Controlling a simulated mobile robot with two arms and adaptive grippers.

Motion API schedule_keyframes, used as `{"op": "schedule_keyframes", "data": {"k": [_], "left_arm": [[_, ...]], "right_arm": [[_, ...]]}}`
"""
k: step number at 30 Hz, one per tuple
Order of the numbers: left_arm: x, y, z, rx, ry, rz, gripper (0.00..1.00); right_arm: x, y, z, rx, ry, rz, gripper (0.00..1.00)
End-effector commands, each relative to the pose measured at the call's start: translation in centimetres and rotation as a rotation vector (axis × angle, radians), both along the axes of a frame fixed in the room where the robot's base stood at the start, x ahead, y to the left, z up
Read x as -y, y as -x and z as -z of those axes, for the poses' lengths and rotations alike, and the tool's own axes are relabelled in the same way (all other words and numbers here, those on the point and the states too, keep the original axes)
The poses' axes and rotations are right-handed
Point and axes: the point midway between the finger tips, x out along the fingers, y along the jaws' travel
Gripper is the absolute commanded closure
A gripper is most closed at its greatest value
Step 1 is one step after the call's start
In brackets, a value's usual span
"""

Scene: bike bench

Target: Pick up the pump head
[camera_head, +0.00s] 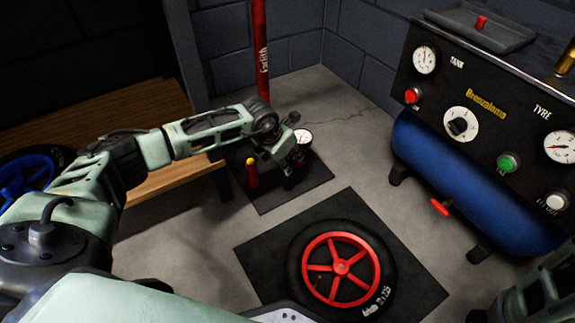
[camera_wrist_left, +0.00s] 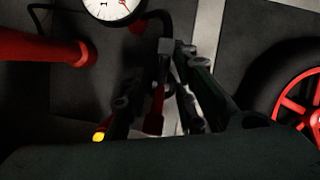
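My left gripper (camera_head: 290,160) reaches down over the small dark mat by the pump's pressure gauge (camera_head: 303,136). In the left wrist view, its two fingers (camera_wrist_left: 165,75) stand apart on either side of a small part with a grey block and a red stem, which looks like the pump head (camera_wrist_left: 155,118). A gap seems to show on the left; contact on the right is unclear. In the head view, the gripper mostly hides this part. The tall red pump barrel (camera_head: 262,50) stands behind. Only my right arm's links show at the lower right, without fingertips.
A red rod with a yellow tip (camera_head: 252,173) stands left of the gripper. A wheel with red spokes (camera_head: 341,266) lies on a larger dark mat (camera_head: 415,285). A blue-tanked compressor (camera_head: 440,170) stands right; a wooden bench (camera_head: 150,110) stands left.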

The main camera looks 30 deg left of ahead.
Motion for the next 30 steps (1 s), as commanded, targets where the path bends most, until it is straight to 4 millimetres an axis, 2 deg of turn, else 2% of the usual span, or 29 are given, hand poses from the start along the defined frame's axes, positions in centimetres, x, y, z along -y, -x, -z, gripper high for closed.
{"op": "schedule_keyframes", "data": {"k": [1, 8, 20, 26, 30], "left_arm": [[0.0, 0.0, 0.0, -0.001, 0.0, 0.0, 0.82], [0.0, 0.0, 0.0, -0.001, 0.0, 0.0, 1.0], [0.0, 0.0, -0.3, 0.0, 0.0, 0.0, 1.0], [0.0, 0.0, -1.8, 0.001, 0.0, 0.0, 1.0], [0.0, 0.0, -3.7, 0.001, -0.001, 0.0, 1.0]], "right_arm": [[0.0, 0.0, 0.0, 0.0, 0.0, 0.0, 0.6], [0.0, 0.0, 0.0, 0.0, 0.0, 0.0, 0.6], [0.0, -0.1, -0.3, -0.001, 0.0, 0.0, 0.6], [0.0, -0.1, -1.6, -0.002, 0.0, 0.001, 0.6], [0.0, -0.1, -3.2, -0.002, 0.0, 0.001, 0.6]]}}
